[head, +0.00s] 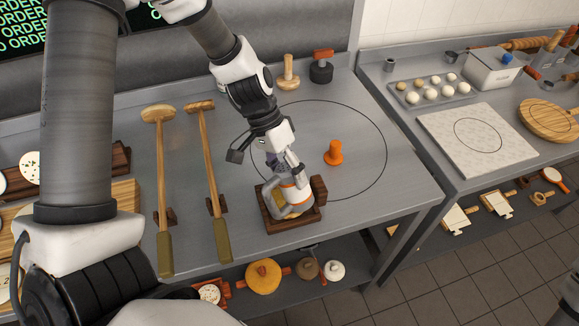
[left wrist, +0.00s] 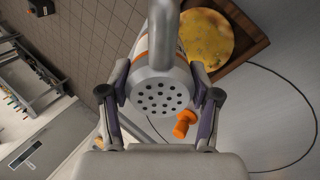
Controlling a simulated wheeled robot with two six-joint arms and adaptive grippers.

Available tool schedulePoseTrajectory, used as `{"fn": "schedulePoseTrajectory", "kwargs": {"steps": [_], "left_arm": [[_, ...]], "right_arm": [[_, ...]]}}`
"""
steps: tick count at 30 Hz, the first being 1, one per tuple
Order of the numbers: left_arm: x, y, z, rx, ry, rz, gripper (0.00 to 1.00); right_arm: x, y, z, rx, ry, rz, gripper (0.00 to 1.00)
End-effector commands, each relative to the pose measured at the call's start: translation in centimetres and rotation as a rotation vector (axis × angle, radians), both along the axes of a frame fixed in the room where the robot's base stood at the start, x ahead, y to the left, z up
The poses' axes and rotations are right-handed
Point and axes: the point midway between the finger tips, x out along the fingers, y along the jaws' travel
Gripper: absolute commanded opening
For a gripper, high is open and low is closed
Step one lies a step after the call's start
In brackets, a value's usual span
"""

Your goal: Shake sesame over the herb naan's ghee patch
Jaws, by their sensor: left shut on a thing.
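My left gripper (head: 284,172) is shut on a metal shaker (head: 294,196) with an orange band and a handle. In the left wrist view the shaker's perforated end (left wrist: 161,92) faces the camera, between the two fingers of my left gripper (left wrist: 161,100). A dark wooden board (head: 284,226) lies under or just behind the shaker in the head view. A round yellow naan with dark flecks (left wrist: 205,38) lies on this board in the left wrist view. The shaker hides much of it in the head view. The ghee patch and any sesame cannot be made out. My right gripper is not in view.
An orange knobbed object (head: 335,153) stands inside a marked circle. Two long wooden tools (head: 163,180) (head: 212,170) lie to the left. A wooden stamp (head: 288,73) and a dark red-topped item (head: 321,68) stand behind. The counter (head: 375,205) right of the board is bare.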

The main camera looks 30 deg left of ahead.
Motion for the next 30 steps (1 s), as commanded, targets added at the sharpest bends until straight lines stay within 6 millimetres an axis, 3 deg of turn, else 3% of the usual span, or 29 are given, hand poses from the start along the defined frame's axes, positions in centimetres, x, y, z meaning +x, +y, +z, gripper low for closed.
{"fn": "schedulePoseTrajectory", "kwargs": {"steps": [1,5,17,22,30], "left_arm": [[-0.1,0.0,1.3,0.055,-0.006,-0.005,0.07],[0.0,0.3,1.5,0.182,-0.031,-0.005,0.07],[0.1,0.4,1.2,0.239,-0.045,-0.001,0.07],[0.0,0.6,2.6,0.327,-0.058,-0.003,0.07],[0.1,0.9,3.4,0.449,-0.082,-0.005,0.07]], "right_arm": [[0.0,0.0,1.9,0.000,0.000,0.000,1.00],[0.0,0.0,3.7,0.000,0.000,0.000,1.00],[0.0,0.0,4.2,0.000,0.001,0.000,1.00],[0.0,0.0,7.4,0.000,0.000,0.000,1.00],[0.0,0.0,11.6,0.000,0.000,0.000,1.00]]}}
